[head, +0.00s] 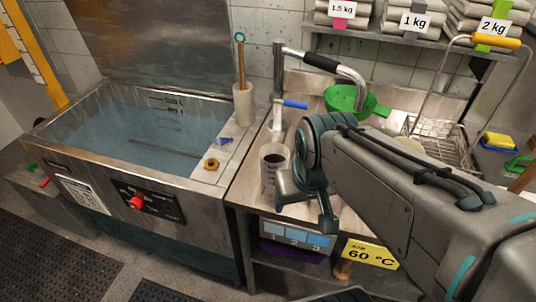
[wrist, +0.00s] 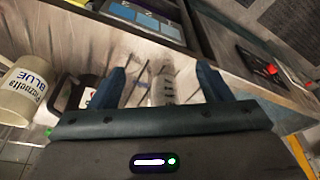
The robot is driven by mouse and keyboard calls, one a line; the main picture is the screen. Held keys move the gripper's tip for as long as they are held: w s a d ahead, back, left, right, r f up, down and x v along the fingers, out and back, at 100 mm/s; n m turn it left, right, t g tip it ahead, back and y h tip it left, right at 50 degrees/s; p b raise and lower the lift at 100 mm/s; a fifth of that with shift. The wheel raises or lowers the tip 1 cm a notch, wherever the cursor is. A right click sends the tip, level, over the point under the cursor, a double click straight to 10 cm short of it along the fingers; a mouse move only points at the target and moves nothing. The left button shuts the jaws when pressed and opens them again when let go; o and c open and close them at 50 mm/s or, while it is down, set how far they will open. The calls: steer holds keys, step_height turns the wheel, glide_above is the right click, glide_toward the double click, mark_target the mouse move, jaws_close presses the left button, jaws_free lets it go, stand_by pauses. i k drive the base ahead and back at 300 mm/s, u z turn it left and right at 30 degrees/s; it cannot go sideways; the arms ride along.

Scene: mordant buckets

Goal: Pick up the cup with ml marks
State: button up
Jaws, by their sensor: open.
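The cup with ml marks (head: 273,160) stands upright on the steel counter, a pale cup with dark marks on its side. My gripper (head: 305,206) is at its right in the head view and hides part of it.
A blue-labelled tub (wrist: 20,92) stands left in the wrist view. The water tank (head: 140,135) is left of the counter. A green colander (head: 345,98), a tap with a blue lever (head: 293,104) and a wire basket (head: 440,140) are behind my arm.

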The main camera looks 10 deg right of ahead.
mark_target(274, 156)
steer(key=k, duration=1.2)
steer(key=u, duration=0.75)
steer(key=i, duration=1.05)
steer(key=z, duration=0.1)
